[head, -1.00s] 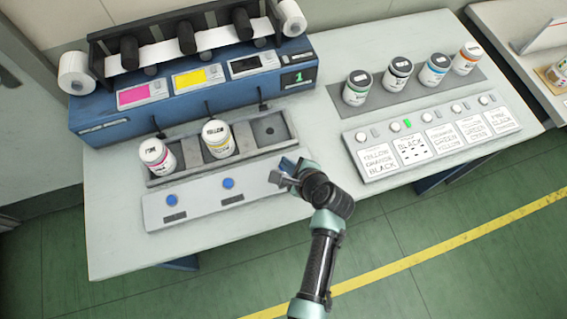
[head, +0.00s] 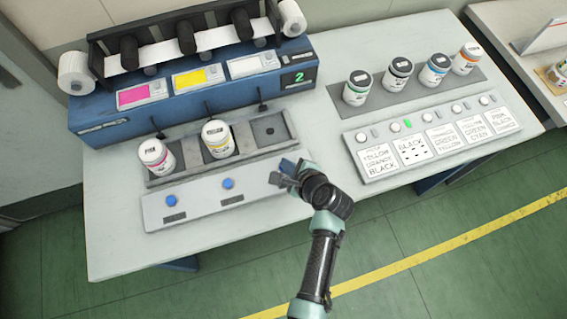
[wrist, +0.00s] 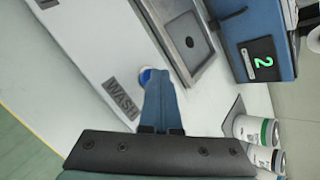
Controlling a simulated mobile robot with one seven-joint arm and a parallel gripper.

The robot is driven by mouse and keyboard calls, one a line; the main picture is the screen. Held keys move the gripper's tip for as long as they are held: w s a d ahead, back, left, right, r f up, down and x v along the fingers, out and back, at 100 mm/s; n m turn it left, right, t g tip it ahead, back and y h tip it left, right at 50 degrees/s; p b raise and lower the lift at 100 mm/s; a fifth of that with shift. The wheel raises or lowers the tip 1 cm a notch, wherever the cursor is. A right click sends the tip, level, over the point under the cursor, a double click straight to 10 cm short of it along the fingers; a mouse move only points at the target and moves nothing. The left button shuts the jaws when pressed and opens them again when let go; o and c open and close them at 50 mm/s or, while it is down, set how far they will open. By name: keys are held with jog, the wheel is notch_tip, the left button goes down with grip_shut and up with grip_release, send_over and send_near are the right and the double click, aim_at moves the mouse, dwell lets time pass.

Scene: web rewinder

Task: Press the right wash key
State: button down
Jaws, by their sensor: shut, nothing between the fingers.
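The wash panel (head: 200,203) is a pale strip along the front of the table, with a left wash key (head: 171,200) and a middle wash key (head: 228,183), both round and blue. The right wash key is hidden behind my gripper (head: 281,173) in the head view. In the wrist view, a blue edge of the right wash key (wrist: 144,74) shows at my gripper's fingertips (wrist: 156,75), beside a dark WASH label (wrist: 121,98). My gripper is shut and empty. I cannot tell whether its tips touch the key or sit just over it.
The blue machine (head: 195,95) behind has magenta, yellow and white screens and a counter (head: 299,78) reading 2. Two bottles stand in the tray (head: 284,143), whose right slot is empty. Several bottles and a recipe panel (head: 366,176) stand to the right.

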jog(key=shift+r+p, duration=0.65)
jog(key=shift+r, duration=0.05)
jog(key=shift+r, duration=0.1)
notch_tip(320, 180, up, 5)
jog(key=p, duration=0.5)
dwell(0.6)
